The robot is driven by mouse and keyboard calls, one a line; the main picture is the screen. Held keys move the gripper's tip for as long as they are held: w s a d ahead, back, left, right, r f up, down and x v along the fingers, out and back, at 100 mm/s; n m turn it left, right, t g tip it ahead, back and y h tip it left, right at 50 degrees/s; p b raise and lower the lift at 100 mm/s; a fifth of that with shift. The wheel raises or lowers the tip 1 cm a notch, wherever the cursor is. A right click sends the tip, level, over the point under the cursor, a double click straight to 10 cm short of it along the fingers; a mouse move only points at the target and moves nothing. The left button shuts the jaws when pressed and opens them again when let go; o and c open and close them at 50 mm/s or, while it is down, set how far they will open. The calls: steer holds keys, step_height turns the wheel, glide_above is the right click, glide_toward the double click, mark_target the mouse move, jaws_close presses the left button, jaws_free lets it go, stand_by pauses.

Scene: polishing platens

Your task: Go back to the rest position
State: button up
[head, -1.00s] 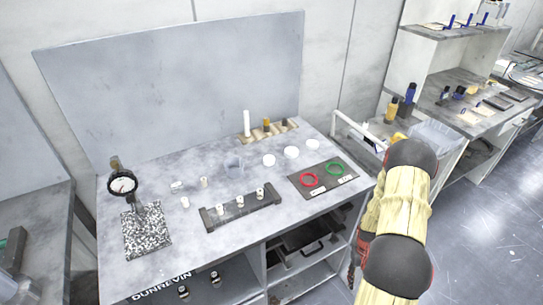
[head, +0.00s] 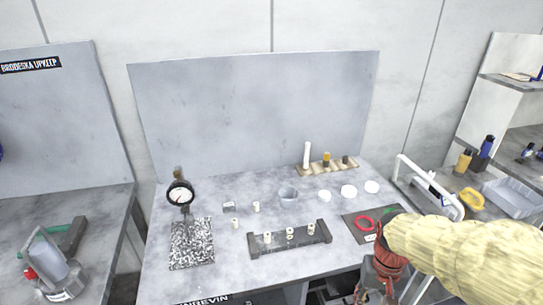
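My arm, in a pale yellow sleeve, reaches in from the right edge in the head view. Its dark red end hangs by the front right corner of the grey bench (head: 330,190). My gripper (head: 374,292) is partly in view at the bottom edge, small and dark; its fingers are not clear, so I cannot tell whether it is open or shut. My sleeve and wrist cover part of the dark mat (head: 352,222) with the red ring (head: 364,224) and the green ring (head: 388,214).
On the bench stand a dial gauge (head: 181,194) on a speckled plate (head: 192,252), a dark rack (head: 262,246) with white pieces, a clear cup (head: 288,196) and several white discs (head: 348,191). A white frame (head: 430,187) stands right. A neighbouring bench (head: 95,215) is at left.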

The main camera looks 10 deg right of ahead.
steer(key=s+a+r+n+t+b, duration=0.2)
steer(key=a+r+t, duration=0.4)
steer(key=a+r, duration=0.5)
steer(key=shift+s+a+r+n, duration=0.2)
steer(key=shift+a+r+n, duration=0.15)
steer(key=shift+r+n, duration=0.55)
